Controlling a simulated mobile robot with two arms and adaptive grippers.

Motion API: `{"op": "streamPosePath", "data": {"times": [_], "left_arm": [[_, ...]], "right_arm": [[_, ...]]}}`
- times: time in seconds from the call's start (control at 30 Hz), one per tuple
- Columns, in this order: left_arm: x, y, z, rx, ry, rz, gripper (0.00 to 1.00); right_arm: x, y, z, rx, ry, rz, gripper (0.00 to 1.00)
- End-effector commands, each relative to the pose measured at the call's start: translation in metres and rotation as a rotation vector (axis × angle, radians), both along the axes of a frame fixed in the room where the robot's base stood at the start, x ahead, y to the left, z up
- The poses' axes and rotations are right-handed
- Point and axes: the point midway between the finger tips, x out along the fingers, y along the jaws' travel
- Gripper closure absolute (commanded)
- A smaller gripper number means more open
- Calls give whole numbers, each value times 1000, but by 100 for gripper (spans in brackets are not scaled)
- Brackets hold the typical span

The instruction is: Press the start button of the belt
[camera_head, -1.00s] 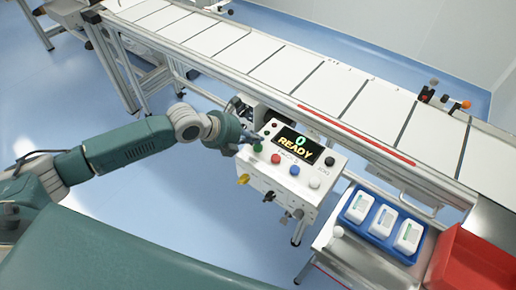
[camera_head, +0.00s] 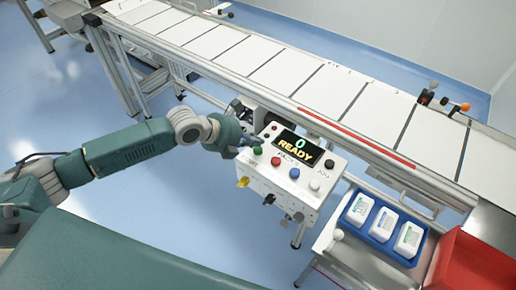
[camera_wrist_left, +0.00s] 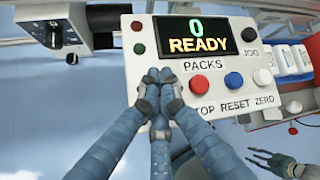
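The white control box (camera_head: 282,181) stands at the belt's near side. Its display (camera_head: 297,146) reads "0 READY", also legible in the left wrist view (camera_wrist_left: 197,36). A green button (camera_head: 257,150) sits at the left of the button row, beside a red button (camera_head: 276,161). My left gripper (camera_head: 246,141) is at the panel's left edge, close to the green button. In the left wrist view its fingers (camera_wrist_left: 159,78) are together, empty, and cover the green button's place; contact cannot be told. My right gripper (camera_wrist_left: 270,160) shows there at lower right, fingers spread, apart from the box.
Blue (camera_head: 294,173), white (camera_head: 315,184) and black (camera_head: 329,162) buttons share the panel. The belt (camera_head: 335,88) with white sheets runs behind it. A blue tray (camera_head: 352,224) with white packs and a red bin (camera_head: 470,262) stand at right. Floor left of the box is clear.

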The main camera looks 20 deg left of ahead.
Motion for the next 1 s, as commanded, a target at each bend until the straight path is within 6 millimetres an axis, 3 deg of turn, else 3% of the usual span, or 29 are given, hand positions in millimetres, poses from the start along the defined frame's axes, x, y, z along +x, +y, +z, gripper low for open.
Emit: {"op": "streamPosePath", "data": {"times": [1.0], "left_arm": [[0,0,-10,0,0,0,100]], "right_arm": [[0,-2,-7,-2,1,0,60]]}}
